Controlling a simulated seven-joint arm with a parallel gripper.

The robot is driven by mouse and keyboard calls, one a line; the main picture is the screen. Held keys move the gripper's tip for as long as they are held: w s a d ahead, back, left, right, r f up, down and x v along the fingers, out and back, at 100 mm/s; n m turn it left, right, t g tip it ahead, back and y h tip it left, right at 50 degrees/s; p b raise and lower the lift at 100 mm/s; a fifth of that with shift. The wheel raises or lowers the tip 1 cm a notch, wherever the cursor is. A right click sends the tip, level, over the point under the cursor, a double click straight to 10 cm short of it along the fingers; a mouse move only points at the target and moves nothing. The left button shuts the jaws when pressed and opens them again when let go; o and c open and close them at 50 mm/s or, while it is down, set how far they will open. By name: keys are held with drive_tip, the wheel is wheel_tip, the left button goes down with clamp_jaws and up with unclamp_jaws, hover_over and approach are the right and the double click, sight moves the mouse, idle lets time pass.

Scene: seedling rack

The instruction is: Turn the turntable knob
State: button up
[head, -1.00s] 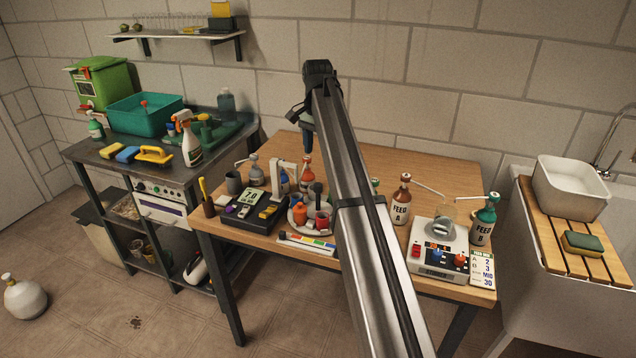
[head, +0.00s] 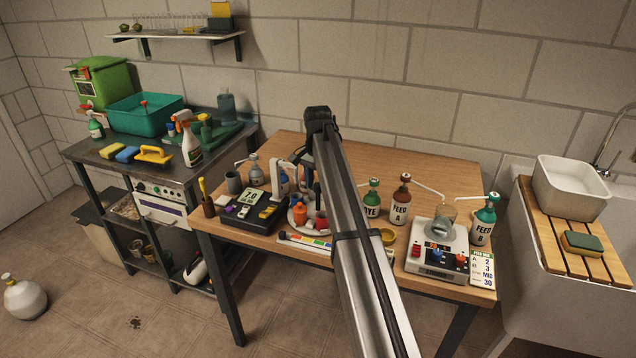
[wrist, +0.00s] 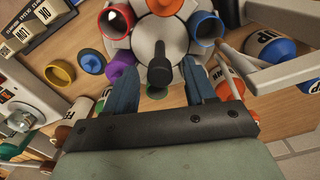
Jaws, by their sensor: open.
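The turntable (wrist: 149,37) is a pale grey disc carrying several coloured cups around a dark upright knob (wrist: 161,68). In the wrist view, my gripper (wrist: 162,78) is open, with one blue finger on each side of the knob's lower picture end. The knob appears between the fingers, and I cannot tell whether either touches it. In the head view, the turntable (head: 294,224) stands near the table's front edge, partly hidden by my arm. My gripper is mostly hidden there behind the arm's end.
A white arched stand (head: 277,176) and a dark keypad box (head: 246,212) are close on the left. A dye bottle (head: 372,199), feed bottles (head: 400,205) and a white scale (head: 436,252) stand on the right. The back of the table is clear.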

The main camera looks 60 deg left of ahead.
clamp_jaws()
idle(0.5)
drive_tip(key=shift+n, duration=0.3)
drive_tip(key=n, duration=1.1)
idle(0.5)
unclamp_jaws()
